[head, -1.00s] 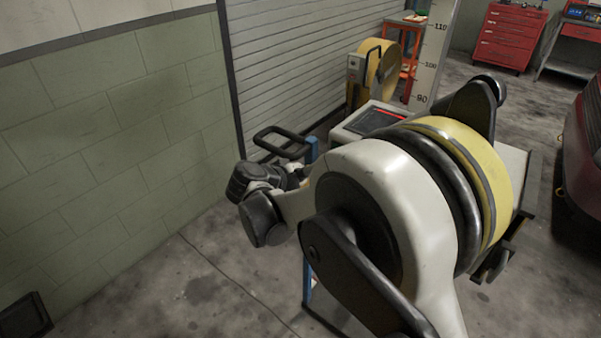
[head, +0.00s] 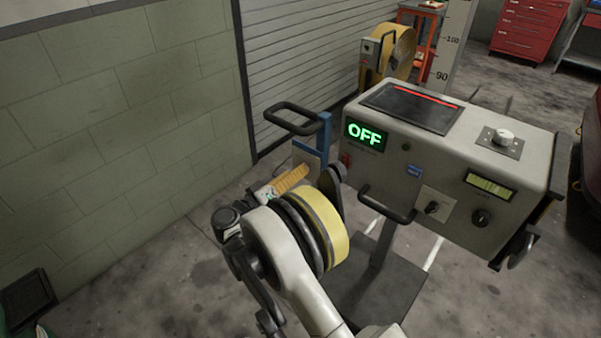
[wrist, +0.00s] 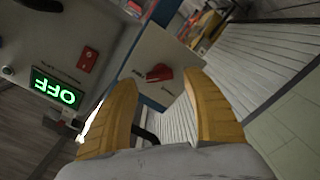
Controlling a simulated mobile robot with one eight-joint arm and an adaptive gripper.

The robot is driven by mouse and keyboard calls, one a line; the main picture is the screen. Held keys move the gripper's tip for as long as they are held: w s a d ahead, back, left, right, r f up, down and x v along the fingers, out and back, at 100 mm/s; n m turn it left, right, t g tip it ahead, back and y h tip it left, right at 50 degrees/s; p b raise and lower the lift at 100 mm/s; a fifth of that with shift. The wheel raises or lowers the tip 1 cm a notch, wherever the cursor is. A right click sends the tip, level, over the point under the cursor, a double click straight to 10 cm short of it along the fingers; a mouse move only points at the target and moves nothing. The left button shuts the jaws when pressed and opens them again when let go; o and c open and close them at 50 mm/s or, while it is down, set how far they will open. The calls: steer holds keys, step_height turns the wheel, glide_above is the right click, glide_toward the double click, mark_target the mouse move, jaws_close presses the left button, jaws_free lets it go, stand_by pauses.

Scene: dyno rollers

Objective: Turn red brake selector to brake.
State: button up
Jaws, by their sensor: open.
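The red brake selector (wrist: 160,73) is a small red knob on a pale plate (wrist: 152,60), fixed to a blue post (wrist: 158,98). In the wrist view it lies beyond and between the two yellow fingers of my gripper (wrist: 162,84), apart from them. The gripper is open and empty. In the head view my gripper (head: 291,180) is close to the pale plate (head: 306,154) on the blue post (head: 324,135). The knob itself is not distinguishable there. The plate's lettering is too small to read.
A grey console (head: 445,160) stands right of my gripper, with a green OFF display (head: 365,135), knobs and a red switch (wrist: 87,58). A black handle (head: 290,119) tops the blue post. A block wall (head: 110,150) and shutter (head: 300,60) stand behind.

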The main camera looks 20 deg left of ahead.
steer(key=shift+b+x, duration=0.3)
steer(key=shift+x, duration=1.1)
steer(key=c, duration=1.2)
steer(key=n, duration=0.4)
steer(key=shift+n, duration=0.3)
steer(key=n, duration=0.4)
steer(key=shift+a, duration=0.1)
steer(key=n, duration=0.5)
steer(key=shift+w+f, duration=0.1)
steer(key=shift+n, duration=2.1)
